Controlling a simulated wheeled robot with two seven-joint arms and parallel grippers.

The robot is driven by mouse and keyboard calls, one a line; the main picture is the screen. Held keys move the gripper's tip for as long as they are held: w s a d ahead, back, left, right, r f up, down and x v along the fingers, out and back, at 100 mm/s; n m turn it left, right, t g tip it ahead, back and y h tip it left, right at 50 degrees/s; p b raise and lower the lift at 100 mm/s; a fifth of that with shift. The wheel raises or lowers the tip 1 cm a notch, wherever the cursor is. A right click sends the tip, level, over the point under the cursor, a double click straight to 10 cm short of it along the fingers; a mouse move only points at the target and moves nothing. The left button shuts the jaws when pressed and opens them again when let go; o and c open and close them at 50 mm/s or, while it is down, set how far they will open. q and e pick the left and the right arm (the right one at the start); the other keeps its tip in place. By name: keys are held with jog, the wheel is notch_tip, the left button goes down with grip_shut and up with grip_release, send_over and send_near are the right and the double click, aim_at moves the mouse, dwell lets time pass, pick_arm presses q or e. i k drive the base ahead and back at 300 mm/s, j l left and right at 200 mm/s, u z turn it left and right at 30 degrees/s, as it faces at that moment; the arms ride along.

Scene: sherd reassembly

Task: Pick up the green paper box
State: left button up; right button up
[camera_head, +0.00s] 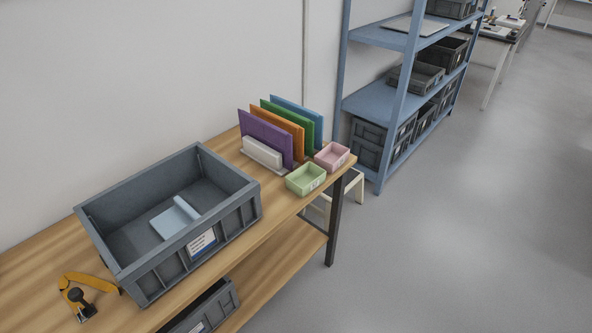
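The green paper box (306,179) is a small, open-topped, light green tray with a pale label on its front side. It sits upright on the wooden table (262,212), close to the table's front edge and near its right end. Its inside looks empty. Neither of my grippers shows in the head view.
A pink box (332,156) stands just behind and right of the green one. A rack of coloured folders (267,138) stands behind them. A large grey crate (250,203) holding a light blue item is to the left, with a yellow-strapped tool (78,299) beyond. A blue shelf (375,104) stands right.

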aim_at(302, 181)
jog(key=i+l+u, duration=0.1)
jog(key=u, duration=0.3)
jog(key=i+l+u, duration=0.1)
jog(key=l+u, duration=0.15)
jog(key=u, duration=0.15)
jog(key=l+u, duration=0.2)
jog(key=u, duration=0.2)
jog(key=i+l, duration=0.05)
